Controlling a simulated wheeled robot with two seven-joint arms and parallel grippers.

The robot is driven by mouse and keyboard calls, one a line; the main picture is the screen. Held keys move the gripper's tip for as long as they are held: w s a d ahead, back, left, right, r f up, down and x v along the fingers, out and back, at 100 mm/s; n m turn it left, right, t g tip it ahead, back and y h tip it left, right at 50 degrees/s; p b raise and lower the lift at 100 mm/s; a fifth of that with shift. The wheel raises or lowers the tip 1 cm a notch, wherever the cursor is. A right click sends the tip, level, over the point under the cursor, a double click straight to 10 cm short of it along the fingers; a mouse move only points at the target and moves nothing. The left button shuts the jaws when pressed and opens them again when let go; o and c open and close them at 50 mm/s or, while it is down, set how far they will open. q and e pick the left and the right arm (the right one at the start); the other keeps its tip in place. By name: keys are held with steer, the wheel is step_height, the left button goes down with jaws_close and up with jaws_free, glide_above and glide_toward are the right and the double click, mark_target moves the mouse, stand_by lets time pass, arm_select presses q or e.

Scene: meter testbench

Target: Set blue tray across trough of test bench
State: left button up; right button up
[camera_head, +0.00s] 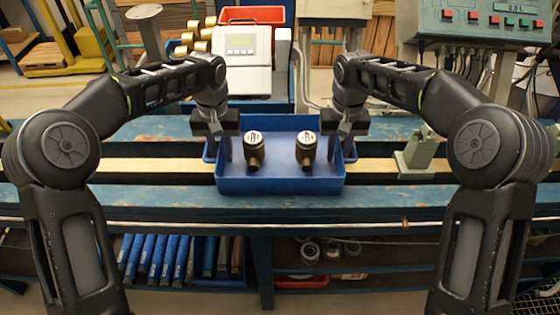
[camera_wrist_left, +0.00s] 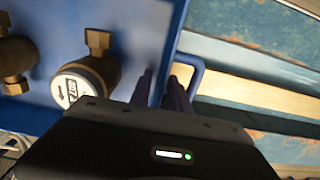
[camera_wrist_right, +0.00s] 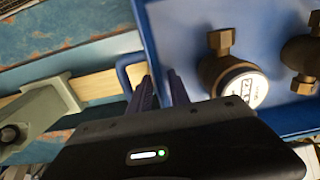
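The blue tray (camera_head: 285,186) is at the middle of the test bench, over the trough and its wooden strip. It looks level; I cannot tell whether it touches the rails. Two brass meters, left (camera_head: 254,150) and right (camera_head: 306,149), stand in it. My left gripper (camera_head: 225,147) is at the tray's left wall, with fingers (camera_wrist_left: 161,85) on either side of it. My right gripper (camera_head: 341,147) holds the right wall likewise, fingers (camera_wrist_right: 158,88) straddling it. Both look closed on the wall. The tray's side handles (camera_wrist_left: 197,72) (camera_wrist_right: 122,72) are just outside the walls.
A grey-green clamp block (camera_head: 417,153) stands on the bench right of the tray. A white device with a display (camera_head: 241,50) and a red bin (camera_head: 252,15) are behind. A control box (camera_head: 490,20) is at the back right. The bench left of the tray is clear.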

arm_select(q)
steer(key=shift+r, duration=3.95)
arm_select(e)
steer(key=shift+d, duration=0.1)
steer(key=shift+r, duration=0.1)
step_height(320, 180, up, 7)
steer(key=shift+r, duration=0.15)
